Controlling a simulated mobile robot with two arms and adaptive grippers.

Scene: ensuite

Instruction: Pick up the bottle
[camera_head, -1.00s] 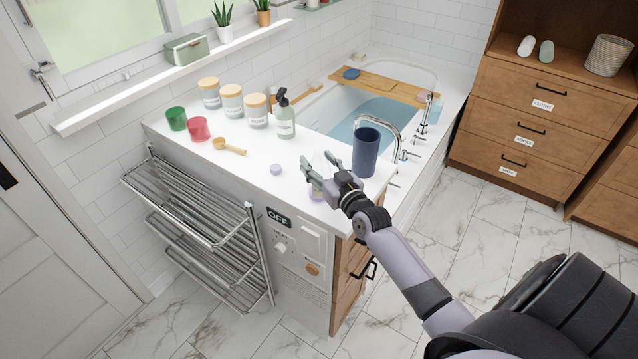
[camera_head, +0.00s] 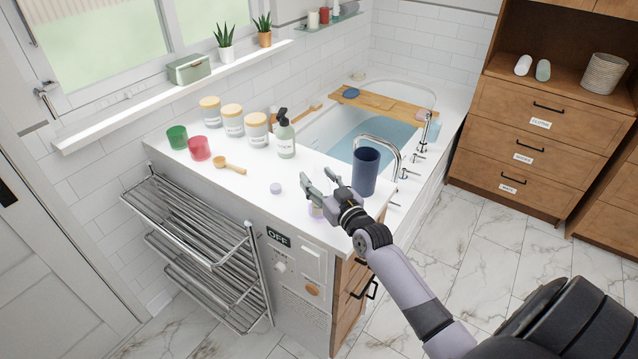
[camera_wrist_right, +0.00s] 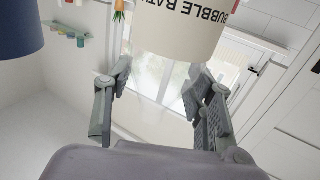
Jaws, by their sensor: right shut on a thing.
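The bottle (camera_wrist_right: 180,35) is pale, with a "BUBBLE BATH" label that reads upside down in the right wrist view. Its translucent part lies between the two fingers of my right gripper (camera_wrist_right: 160,88). In the head view my right gripper (camera_head: 318,184) is at the front edge of the white counter (camera_head: 240,185), shut on the bottle. There only a small lilac part of the bottle (camera_head: 316,211) shows below the fingers; the rest is hidden. I cannot tell whether its base touches the counter. My left gripper is not in view.
A dark blue cup (camera_head: 366,172) stands close right of the gripper. A small lilac cap (camera_head: 277,188) lies to its left. A pump dispenser (camera_head: 285,140), lidded jars (camera_head: 256,131), a wooden scoop (camera_head: 230,165) and red cup (camera_head: 199,148) stand farther back. The bathtub (camera_head: 330,135) lies beyond.

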